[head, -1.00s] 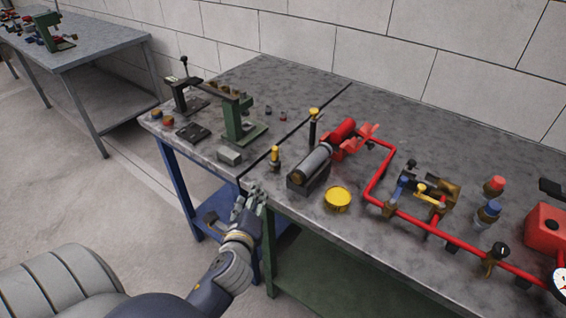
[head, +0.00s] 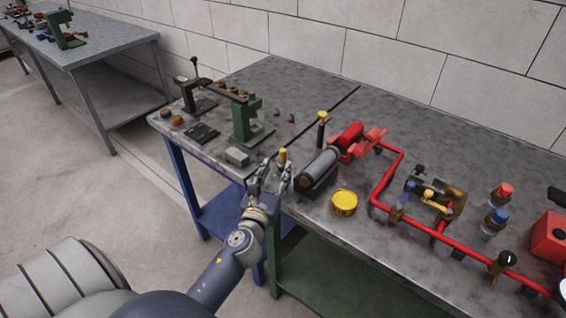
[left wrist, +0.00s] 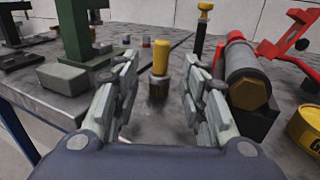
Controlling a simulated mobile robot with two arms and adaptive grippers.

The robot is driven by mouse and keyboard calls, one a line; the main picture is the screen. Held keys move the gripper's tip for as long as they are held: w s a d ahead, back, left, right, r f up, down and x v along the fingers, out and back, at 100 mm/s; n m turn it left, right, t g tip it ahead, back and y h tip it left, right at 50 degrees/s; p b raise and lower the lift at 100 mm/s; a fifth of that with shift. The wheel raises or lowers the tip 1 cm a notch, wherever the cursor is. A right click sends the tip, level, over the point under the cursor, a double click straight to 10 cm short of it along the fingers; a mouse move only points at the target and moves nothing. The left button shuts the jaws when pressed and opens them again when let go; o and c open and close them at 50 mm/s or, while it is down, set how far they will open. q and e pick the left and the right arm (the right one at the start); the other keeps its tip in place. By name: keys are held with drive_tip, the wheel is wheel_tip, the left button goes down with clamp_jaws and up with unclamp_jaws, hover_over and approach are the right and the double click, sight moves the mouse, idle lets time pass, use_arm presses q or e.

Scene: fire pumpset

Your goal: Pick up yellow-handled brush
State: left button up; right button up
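A short brush with a yellow handle (head: 282,155) stands upright near the front edge of the table; it also shows in the left wrist view (left wrist: 161,62), with its dark bristle end down on the tabletop. My left gripper (head: 270,178) is open at the table's front edge, level with the brush. In the left wrist view its fingers (left wrist: 158,95) stand apart, with the brush between and just beyond them; I cannot tell whether they touch it. My right gripper is not in view.
A grey cylinder (head: 321,166) in a dark block lies right of the brush, with a yellow tin (head: 344,202) in front. A green press (head: 246,121) and a grey block (head: 237,157) stand left. A taller yellow-topped tool (head: 321,130) stands behind.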

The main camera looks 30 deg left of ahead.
sight(282, 157)
use_arm(q)
drive_tip(key=shift+x, duration=0.9)
drive_tip(key=shift+r+p+x, duration=0.2)
drive_tip(key=shift+p+x, duration=0.4)
drive_tip(key=shift+x, duration=2.05)
drive_tip(key=shift+d, duration=0.1)
drive_tip(key=shift+s, duration=0.1)
clamp_jaws()
